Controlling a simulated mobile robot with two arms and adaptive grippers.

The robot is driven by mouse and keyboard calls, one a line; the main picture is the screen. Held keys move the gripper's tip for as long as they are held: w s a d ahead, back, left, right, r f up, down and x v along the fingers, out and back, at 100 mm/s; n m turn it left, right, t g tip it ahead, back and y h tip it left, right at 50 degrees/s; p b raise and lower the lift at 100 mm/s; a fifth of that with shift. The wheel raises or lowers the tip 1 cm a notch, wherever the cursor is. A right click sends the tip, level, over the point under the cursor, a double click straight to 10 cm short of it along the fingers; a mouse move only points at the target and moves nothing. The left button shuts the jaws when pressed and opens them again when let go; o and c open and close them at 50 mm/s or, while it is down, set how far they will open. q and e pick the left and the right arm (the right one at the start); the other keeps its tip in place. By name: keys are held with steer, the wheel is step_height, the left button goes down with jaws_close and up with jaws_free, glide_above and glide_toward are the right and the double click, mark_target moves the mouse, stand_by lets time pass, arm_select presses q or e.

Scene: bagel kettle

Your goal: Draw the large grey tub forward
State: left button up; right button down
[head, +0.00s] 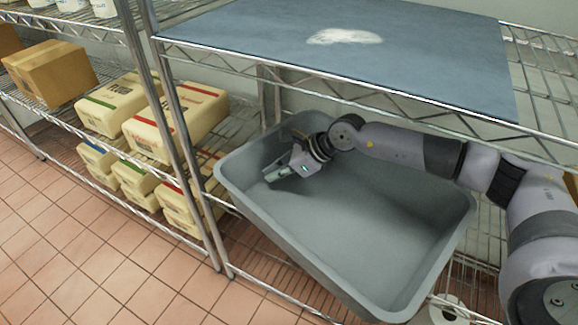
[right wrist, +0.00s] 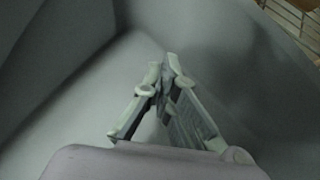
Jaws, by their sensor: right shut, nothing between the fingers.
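The large grey tub (head: 340,262) sits on a wire shelf below a blue-topped shelf. It lies askew, and its near right corner juts out past the shelf's front edge. My right gripper (head: 270,177) is inside the tub near its left end, shut and empty. In the right wrist view the fingertips (right wrist: 168,62) meet in front of the tub's grey inner walls (right wrist: 235,35). I cannot tell whether the fingers touch the tub. My left gripper is not in view.
The blue shelf top (head: 250,32) with a white patch (head: 344,36) lies above the tub. A metal post (head: 183,130) stands left of it. Bags (head: 180,122) and a cardboard box (head: 50,72) fill the left rack. The tiled floor (head: 80,255) in front is clear.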

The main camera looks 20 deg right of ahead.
mark_target(244, 175)
steer(key=shift+w+a+f, duration=0.1)
steer(key=shift+w+a, duration=0.55)
steer(key=shift+a, duration=0.25)
steer(key=shift+w+a+f, duration=0.1)
steer(key=shift+w+a, duration=0.5)
steer(key=shift+a, duration=0.25)
steer(key=shift+w+a, duration=0.55)
steer(key=shift+a, duration=0.3)
